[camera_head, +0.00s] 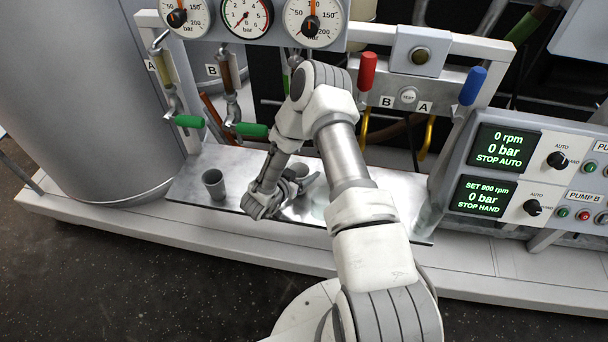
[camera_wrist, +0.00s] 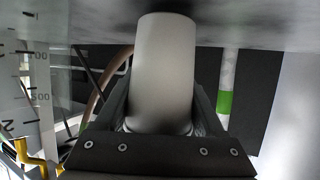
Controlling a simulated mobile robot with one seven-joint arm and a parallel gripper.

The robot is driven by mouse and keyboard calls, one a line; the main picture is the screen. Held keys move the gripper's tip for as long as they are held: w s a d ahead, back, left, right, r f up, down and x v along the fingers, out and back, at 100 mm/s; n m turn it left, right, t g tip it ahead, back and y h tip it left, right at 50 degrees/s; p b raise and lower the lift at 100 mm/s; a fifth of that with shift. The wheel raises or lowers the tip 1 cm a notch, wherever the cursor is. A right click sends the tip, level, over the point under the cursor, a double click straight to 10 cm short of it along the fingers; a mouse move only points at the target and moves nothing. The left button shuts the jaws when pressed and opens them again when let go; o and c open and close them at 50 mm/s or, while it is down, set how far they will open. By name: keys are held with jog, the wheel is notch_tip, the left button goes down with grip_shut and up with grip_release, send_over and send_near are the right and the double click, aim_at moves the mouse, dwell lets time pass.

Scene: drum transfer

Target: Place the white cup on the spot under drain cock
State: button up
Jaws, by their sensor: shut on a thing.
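A white cup (camera_wrist: 162,70) fills the middle of the wrist view, between the two dark fingers of my gripper (camera_wrist: 160,112). The fingers are shut on its sides. In the head view the held cup (camera_head: 297,171) shows partly behind my gripper, over the metal tray (camera_head: 190,190). The cup is upright and close to the tray; I cannot tell whether it touches. Two drain cocks with green handles, the left one (camera_head: 190,121) and the right one (camera_head: 250,130), hang above the tray, left of the held cup. My arm hides part of the tray.
A grey cup (camera_head: 213,184) stands on the tray at the left. Pressure gauges (camera_head: 247,14) sit above the cocks. Red (camera_head: 367,71) and blue (camera_head: 473,86) levers and a pump panel (camera_head: 505,145) are at the right. A large drum (camera_head: 75,110) stands at the left.

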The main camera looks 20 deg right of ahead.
jog(key=shift+f, duration=0.3)
jog(key=shift+f, duration=0.1)
jog(key=o, duration=1.3)
jog(key=shift+r, duration=0.4)
jog(key=p+v, duration=0.3)
jog(key=v, duration=0.9)
jog(key=shift+f+p, duration=0.25)
jog(key=shift+p, duration=0.05)
